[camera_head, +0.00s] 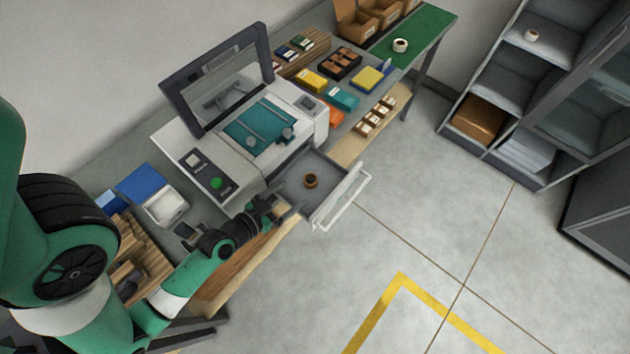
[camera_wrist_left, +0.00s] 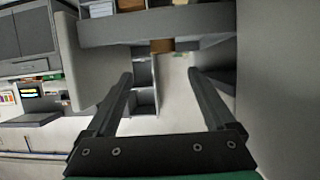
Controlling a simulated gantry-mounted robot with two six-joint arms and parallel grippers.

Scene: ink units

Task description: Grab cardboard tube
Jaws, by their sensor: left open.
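A short brown cardboard tube (camera_head: 311,181) stands upright in the open grey drawer (camera_head: 328,166) of the white machine. My left gripper (camera_head: 285,208) is at the drawer's near left edge, a short way left of the tube and apart from it. In the left wrist view my left gripper (camera_wrist_left: 159,74) is open, with nothing between its fingers. A small brown patch shows beyond the fingertips there; I cannot tell whether it is the tube. My right gripper is not in view.
The white machine (camera_head: 215,170) has a raised lid (camera_head: 215,80). The drawer front with its white handle (camera_head: 340,200) juts over the floor. Pale rolls sit on the green mat (camera_head: 432,28) and the shelf (camera_head: 575,50).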

